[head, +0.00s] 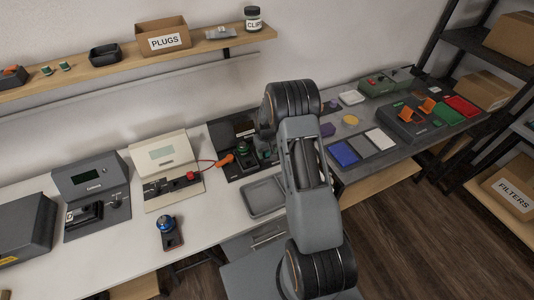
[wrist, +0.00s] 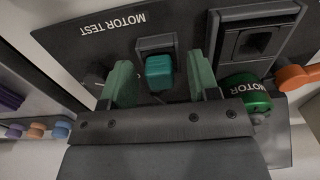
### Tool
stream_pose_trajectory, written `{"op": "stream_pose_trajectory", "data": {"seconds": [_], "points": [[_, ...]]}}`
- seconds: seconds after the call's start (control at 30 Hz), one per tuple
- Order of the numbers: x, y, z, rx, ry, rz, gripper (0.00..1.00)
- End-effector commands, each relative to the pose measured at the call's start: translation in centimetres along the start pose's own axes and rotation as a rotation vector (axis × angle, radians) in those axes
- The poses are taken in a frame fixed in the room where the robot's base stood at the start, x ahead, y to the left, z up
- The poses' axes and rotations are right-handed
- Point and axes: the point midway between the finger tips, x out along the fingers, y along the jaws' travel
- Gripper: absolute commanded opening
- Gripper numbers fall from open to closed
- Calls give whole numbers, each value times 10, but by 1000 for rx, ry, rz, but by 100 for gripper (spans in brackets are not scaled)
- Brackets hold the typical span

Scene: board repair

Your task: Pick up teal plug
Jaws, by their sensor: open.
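The teal plug (wrist: 159,72) sits at a dark square socket on the motor test panel (wrist: 80,40) in the wrist view. My gripper (wrist: 160,62) is open, with one green finger on each side of the plug and a visible gap to each. How deep the plug sits and how high the fingers are above the panel cannot be told. In the head view my arm covers the gripper and the plug; part of the dark panel (head: 222,133) shows left of the arm.
A green motor (wrist: 245,97) is close to the right finger, with an orange connector (wrist: 296,77) beyond it. An empty dark square housing (wrist: 255,42) stands beside them. In the head view a grey tray (head: 262,197) lies left of my arm, and a blue-topped device (head: 168,227) stands farther left.

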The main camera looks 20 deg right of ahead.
Motion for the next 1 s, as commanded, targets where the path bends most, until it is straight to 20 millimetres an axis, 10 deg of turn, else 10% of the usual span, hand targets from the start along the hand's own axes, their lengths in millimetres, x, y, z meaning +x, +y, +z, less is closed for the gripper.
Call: {"op": "stream_pose_trajectory", "data": {"seconds": [0.67,1.0], "points": [[0,0,0,0,0,0,1],[-4,0,0,0,1,0,0]]}}
